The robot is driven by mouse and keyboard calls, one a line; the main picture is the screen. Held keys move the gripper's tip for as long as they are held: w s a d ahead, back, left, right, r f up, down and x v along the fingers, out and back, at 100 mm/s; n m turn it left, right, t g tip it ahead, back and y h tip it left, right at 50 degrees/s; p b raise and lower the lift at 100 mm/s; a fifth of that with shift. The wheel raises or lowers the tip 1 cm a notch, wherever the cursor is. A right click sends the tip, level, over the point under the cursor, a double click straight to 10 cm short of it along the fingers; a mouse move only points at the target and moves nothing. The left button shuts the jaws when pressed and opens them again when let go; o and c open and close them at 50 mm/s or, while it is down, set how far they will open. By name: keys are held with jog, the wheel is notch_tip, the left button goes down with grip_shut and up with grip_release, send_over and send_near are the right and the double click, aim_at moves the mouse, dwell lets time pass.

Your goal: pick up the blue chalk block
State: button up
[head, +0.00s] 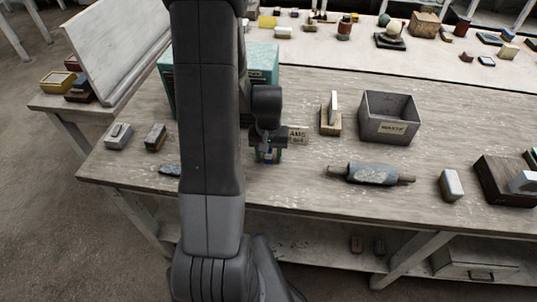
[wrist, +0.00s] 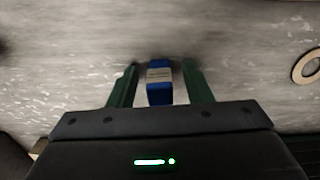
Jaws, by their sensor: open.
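The blue chalk block (wrist: 159,92) shows in the wrist view, blue with a pale grey band around its middle. It lies between the two green fingers of my gripper (wrist: 160,88), with a narrow gap on each side. My gripper is open and reaches down over the wooden bench. In the head view my gripper (head: 267,156) is low over the bench, right of my arm, and it mostly hides the block there.
A small label card (head: 298,134) stands just right of my gripper. A grey bin (head: 389,117), a wooden piece with an upright slab (head: 331,115) and a grey roller (head: 371,174) lie farther right. A teal box (head: 264,62) stands behind. Bare bench lies in front.

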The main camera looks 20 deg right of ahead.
jog(key=shift+c, duration=0.3)
grip_shut()
notch_tip(320, 180, up, 10)
jog(key=shift+r+b, duration=0.1)
jog(key=shift+b, duration=0.25)
